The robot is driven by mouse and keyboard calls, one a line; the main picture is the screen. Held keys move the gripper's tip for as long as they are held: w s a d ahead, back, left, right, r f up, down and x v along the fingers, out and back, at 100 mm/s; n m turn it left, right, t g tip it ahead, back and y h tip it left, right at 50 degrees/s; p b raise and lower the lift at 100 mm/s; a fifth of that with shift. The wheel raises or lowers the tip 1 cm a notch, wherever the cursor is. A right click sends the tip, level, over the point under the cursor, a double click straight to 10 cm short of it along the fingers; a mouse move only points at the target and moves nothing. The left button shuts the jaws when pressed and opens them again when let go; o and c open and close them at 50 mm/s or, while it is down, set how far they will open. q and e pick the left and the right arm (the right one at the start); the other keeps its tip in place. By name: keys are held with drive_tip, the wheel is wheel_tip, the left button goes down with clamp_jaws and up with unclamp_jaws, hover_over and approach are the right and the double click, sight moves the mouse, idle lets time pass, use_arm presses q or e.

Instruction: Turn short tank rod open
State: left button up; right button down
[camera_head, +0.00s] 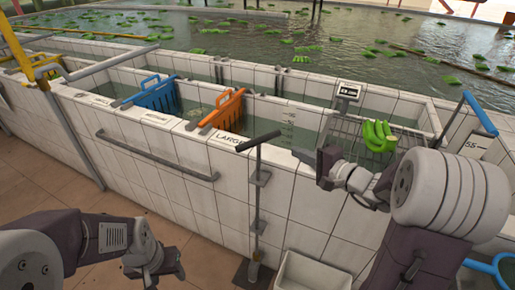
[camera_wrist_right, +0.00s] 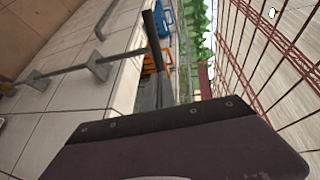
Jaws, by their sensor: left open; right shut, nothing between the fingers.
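The short tank rod (camera_head: 256,195) stands upright against the tiled tank wall, held by brackets, with a dark crossbar handle (camera_head: 258,142) at its top. The handle also shows in the right wrist view (camera_wrist_right: 153,42), with brackets (camera_wrist_right: 100,68) beside it. My right gripper (camera_head: 323,165) is shut and empty, to the right of the handle and apart from it. In the right wrist view its dark body fills the bottom. My left gripper (camera_head: 168,268) is open and empty, low at the left, in front of the wall and well away from the rod.
A wire basket (camera_head: 345,130) with green bananas (camera_head: 378,136) and a small display (camera_head: 347,92) are close behind my right gripper. Orange (camera_head: 222,110) and blue (camera_head: 153,95) gates stand in the tanks. A grey rail (camera_head: 155,157) runs along the wall. A white bin (camera_head: 310,272) sits below.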

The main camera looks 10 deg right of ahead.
drive_tip(key=d, duration=0.5)
drive_tip(key=p, duration=0.2)
approach(278, 135)
drive_tip(key=shift+m+t+h, duration=0.3)
drive_tip(key=shift+t+h, duration=0.1)
drive_tip(key=x, duration=0.6)
drive_tip(key=shift+s+a, duration=0.2)
drive_tip(key=shift+a, duration=0.2)
drive_tip(key=shift+w+a+f, duration=0.1)
drive_tip(key=shift+w+f, duration=0.15)
drive_tip(key=shift+w, duration=0.15)
use_arm(q)
drive_tip(key=shift+s+d+r, duration=0.1)
drive_tip(key=shift+d+r, duration=0.6)
drive_tip(key=shift+r, duration=0.15)
